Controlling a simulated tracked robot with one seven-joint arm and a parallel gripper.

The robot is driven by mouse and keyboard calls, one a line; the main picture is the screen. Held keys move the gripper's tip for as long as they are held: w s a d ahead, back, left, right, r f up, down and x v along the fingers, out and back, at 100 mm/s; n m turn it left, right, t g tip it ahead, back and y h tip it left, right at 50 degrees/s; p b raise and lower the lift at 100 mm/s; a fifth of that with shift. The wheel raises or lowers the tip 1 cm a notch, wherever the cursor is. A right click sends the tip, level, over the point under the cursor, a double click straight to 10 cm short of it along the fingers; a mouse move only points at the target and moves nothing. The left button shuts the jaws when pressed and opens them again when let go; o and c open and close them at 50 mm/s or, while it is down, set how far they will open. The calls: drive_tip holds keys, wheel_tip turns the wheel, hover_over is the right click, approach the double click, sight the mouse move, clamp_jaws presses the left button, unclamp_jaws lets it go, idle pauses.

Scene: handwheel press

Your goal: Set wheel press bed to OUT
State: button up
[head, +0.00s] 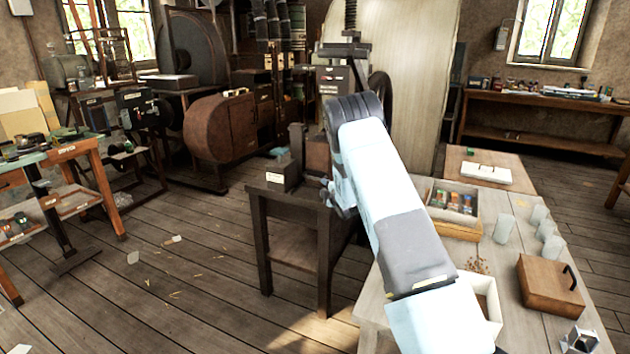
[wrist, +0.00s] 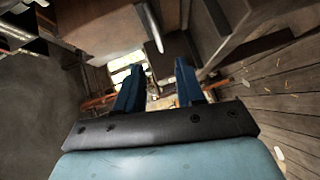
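In the head view the press rises behind my arm, with a dark vertical screw (head: 350,18), a dark head with pale labels (head: 335,80) and part of a black handwheel (head: 381,90). It stands on a dark wooden stand (head: 258,205). A dark block with a pale label (head: 285,174) sits at the stand's left. My arm covers much of the press, and I cannot make out the bed or its setting. In the wrist view my gripper (wrist: 158,66) has its two blue fingers apart, with nothing between them. A pale rod (wrist: 151,26) shows above and beyond the fingers.
A pale table (head: 405,300) to the right holds an open box of small coloured packs (head: 455,199), pale cylinders and a brown wooden box (head: 548,288). An orange-brown workbench (head: 82,150) stands at left. The plank floor (head: 180,290) between them is mostly open, with scattered scraps.

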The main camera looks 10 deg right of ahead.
drive_tip(key=x, duration=1.3)
drive_tip(key=shift+w, duration=0.2)
clamp_jaws()
drive_tip(key=shift+f, duration=0.1)
